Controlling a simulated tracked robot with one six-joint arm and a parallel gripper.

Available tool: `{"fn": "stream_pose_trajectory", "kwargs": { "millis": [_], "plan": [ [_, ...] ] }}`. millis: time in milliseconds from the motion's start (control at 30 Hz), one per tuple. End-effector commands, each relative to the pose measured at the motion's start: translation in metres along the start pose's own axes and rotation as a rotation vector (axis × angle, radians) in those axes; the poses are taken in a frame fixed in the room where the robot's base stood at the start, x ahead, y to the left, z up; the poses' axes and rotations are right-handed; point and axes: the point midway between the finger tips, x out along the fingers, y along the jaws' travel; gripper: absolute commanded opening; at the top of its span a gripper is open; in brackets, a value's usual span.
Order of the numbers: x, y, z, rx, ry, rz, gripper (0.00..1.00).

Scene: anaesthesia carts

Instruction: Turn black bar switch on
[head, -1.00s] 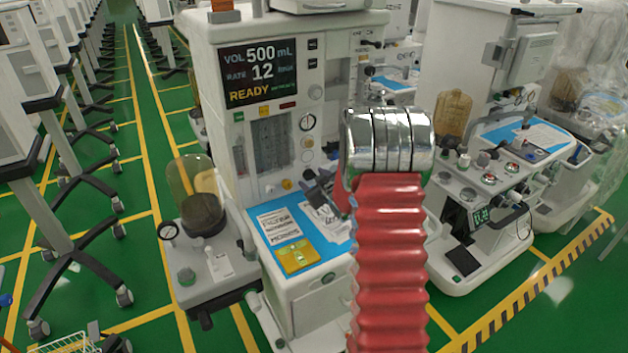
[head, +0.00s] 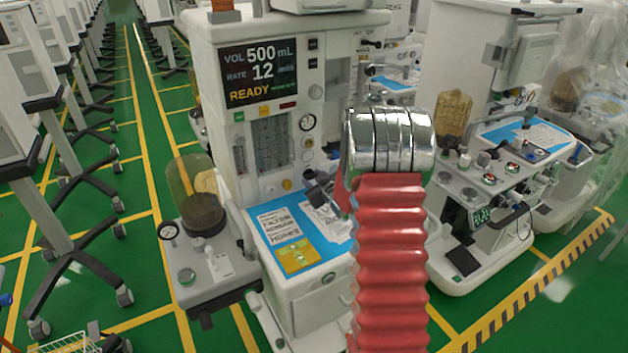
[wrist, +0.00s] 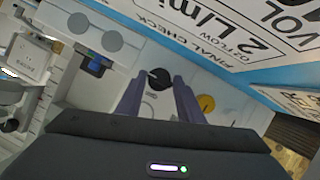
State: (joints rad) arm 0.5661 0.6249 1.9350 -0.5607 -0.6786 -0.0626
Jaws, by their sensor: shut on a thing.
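The black bar switch (wrist: 158,78) is a small dark round knob with a bar across it, on a pale panel in the middle of the wrist view. My gripper (wrist: 161,88) has its two grey-purple fingers on either side of the switch, closed on it. In the head view my gripper (head: 318,190) is a small dark shape at the front of the white anaesthesia cart (head: 305,290), partly behind my red arm. The switch cannot be made out in the head view.
A yellow round knob (wrist: 207,103) sits just right of the fingers in the wrist view. The cart's screen (head: 261,72) reads 500 mL, 12 and READY. A glass canister (head: 196,195) stands at its left. Another cart (head: 480,220) stands to the right.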

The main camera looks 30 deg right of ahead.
Motion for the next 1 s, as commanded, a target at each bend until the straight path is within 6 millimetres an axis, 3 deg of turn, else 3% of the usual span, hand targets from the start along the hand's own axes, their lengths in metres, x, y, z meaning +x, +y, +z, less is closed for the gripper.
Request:
{"fn": "stream_pose_trajectory", "kwargs": {
  "millis": [1000],
  "plan": [
    [0.0002, 0.0028, 0.0018, 0.340, -0.002, -0.142, 0.10]
  ]
}}
